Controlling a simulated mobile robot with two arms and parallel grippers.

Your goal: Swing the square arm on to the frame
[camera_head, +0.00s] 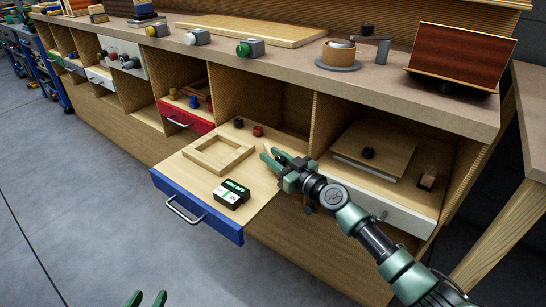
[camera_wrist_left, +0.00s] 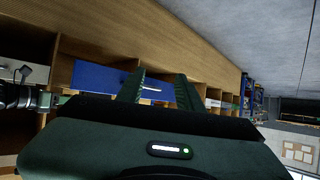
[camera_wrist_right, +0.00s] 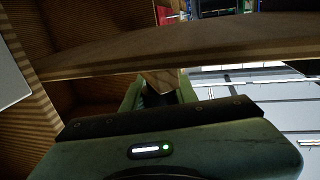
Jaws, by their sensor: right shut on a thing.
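A square wooden frame (camera_head: 201,165) lies flat in the pulled-out drawer with the blue front (camera_head: 196,207). My right gripper (camera_head: 272,157) is over the right side of this drawer, to the right of the frame and apart from it. It is shut on a small pale wooden piece, whose end shows at the fingertips; the piece also shows between the fingers in the right wrist view (camera_wrist_right: 161,82). I cannot tell whether this piece is the square arm. My left gripper (camera_head: 147,299) is low at the bottom edge, open and empty, away from the drawer; its spread fingers show in the left wrist view (camera_wrist_left: 161,90).
A black box with a green label (camera_head: 231,194) sits in the drawer in front of the frame. Small black and red knobs stand behind it. The worktop (camera_head: 300,55) overhangs the drawer and carries several devices. A board stack (camera_head: 372,150) lies in the right compartment.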

